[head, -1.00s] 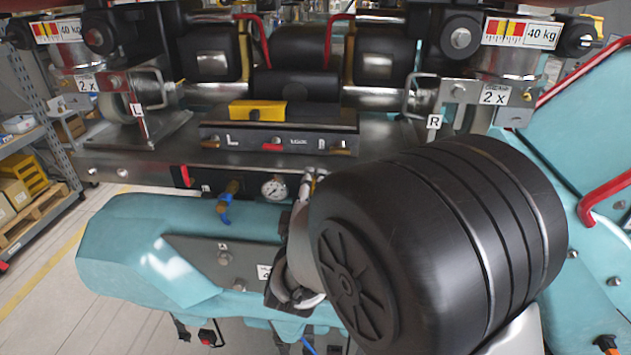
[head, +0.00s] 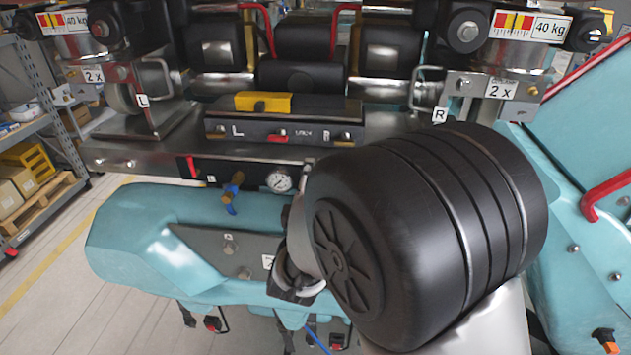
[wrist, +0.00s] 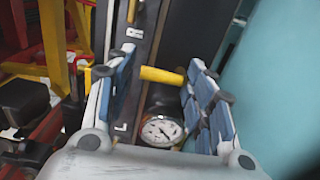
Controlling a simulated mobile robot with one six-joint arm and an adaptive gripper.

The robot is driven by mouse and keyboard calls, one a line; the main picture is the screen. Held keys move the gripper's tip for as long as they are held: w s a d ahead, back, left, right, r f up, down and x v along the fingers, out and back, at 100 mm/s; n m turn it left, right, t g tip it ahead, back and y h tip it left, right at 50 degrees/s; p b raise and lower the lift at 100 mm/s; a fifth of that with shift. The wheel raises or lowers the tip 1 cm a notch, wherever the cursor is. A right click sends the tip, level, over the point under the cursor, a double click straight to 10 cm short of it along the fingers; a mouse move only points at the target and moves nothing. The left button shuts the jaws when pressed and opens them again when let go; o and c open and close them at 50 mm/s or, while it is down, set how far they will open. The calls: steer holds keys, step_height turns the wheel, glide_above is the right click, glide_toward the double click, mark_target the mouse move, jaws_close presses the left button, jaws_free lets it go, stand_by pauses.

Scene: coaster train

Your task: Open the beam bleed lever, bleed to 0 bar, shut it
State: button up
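The brass valve (head: 236,182) with its blue lever (head: 227,200) sits on the dark front panel of the beam, left of the round white gauge (head: 281,180). The lever hangs downward. In the wrist view the gauge (wrist: 161,130) lies between my fingers and a yellow brass cylinder (wrist: 162,75), probably the valve body, shows beyond it. My gripper (wrist: 163,75) is open, with blue-padded fingers apart on either side of that view. I see no contact with the lever. The gauge needle is too small to read. My own arm hides the fingers in the head view.
A red lever (head: 193,167) is left of the valve. A teal body (head: 135,235) juts out below the panel. A yellow block (head: 263,102) sits on the rail above. A storage rack (head: 35,130) stands at the far left.

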steer(key=o, duration=0.4)
steer(key=shift+f, duration=0.1)
steer(key=shift+c, duration=0.2)
steer(key=shift+s, duration=0.1)
steer(key=s, duration=1.2)
steer(key=shift+a, duration=0.2)
steer(key=shift+w, duration=0.1)
